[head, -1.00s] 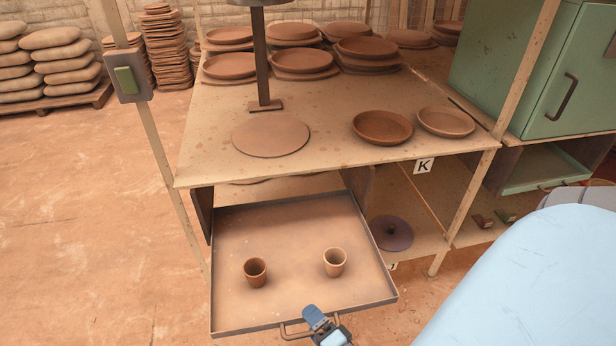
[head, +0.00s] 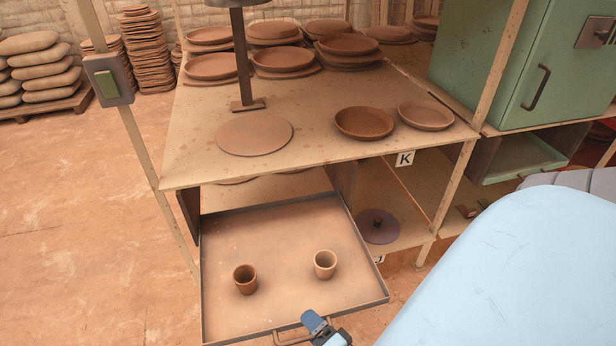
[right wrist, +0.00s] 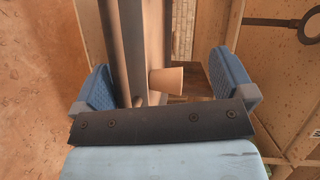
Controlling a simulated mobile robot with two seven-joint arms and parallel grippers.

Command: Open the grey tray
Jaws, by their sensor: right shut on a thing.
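The grey tray (head: 292,214) is a shallow, thin-rimmed drawer under the shelf top, pulled well out toward me. Two small clay cups stand upright in it: a darker one (head: 245,279) on the left and a paler one (head: 325,265) on the right. My right gripper (head: 318,325) is at the tray's front handle (head: 288,339), shut on it at its right part. In the right wrist view its blue fingers (right wrist: 163,85) stand either side of the tray front, with a cup (right wrist: 166,80) beyond. The grip itself is partly hidden. My left gripper is not in view.
The shelf top (head: 300,130) above the tray holds a flat disc (head: 254,136), a post and several clay plates. A green cabinet (head: 515,70) stands at the right.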

